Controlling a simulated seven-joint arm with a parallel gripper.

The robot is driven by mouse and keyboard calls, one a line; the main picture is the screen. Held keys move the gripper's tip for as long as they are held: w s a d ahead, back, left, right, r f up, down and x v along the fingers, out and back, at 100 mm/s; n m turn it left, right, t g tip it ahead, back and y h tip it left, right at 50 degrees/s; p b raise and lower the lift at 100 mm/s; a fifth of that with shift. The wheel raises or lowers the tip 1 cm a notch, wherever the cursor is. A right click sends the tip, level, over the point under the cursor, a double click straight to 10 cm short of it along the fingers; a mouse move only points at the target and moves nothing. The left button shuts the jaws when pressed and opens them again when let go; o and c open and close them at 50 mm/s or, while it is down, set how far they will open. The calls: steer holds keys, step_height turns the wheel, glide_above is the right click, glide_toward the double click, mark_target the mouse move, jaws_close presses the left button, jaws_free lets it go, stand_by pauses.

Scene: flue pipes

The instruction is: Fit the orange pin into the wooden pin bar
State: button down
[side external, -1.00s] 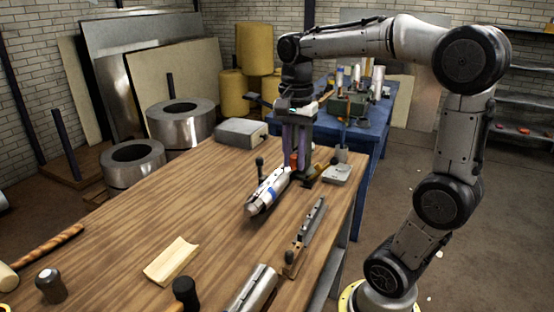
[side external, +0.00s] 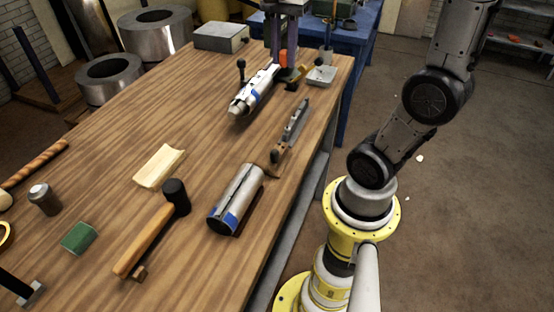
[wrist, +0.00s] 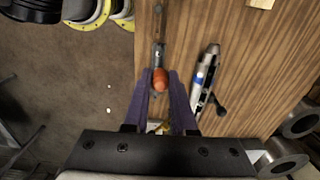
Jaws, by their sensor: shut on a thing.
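The orange pin (wrist: 160,79) shows between the purple fingers of my gripper (wrist: 161,76) in the wrist view. My gripper (side external: 282,72) is shut on it, upright over the far right of the bench in the side view. Only a small orange patch of the pin (side external: 284,57) shows there between the fingers. A short brown-yellow piece with a dark end (side external: 299,80), perhaps the wooden pin bar, lies just right of the fingertips. The fingers partly hide it, and I cannot tell whether the pin touches it.
A silver flue pipe with a blue band (side external: 253,92) lies left of my gripper. A grey tray (side external: 321,75) stands to the right. A wooden-handled metal tool (side external: 290,135), a second pipe (side external: 236,200) and a mallet (side external: 155,226) lie nearer.

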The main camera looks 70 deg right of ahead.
stand_by(0.3)
steer(key=shift+w+d, duration=0.1)
steer(key=shift+w, duration=0.2)
step_height(320, 180, down, 7)
steer(key=w, duration=0.1)
glide_above(283, 150)
steer(key=f, duration=0.7)
steer(key=shift+w+d+f, duration=0.2)
steer(key=shift+d, duration=0.2)
steer(key=shift+f, duration=0.25)
steer(key=shift+f, duration=2.55)
steer(key=shift+f, duration=0.2)
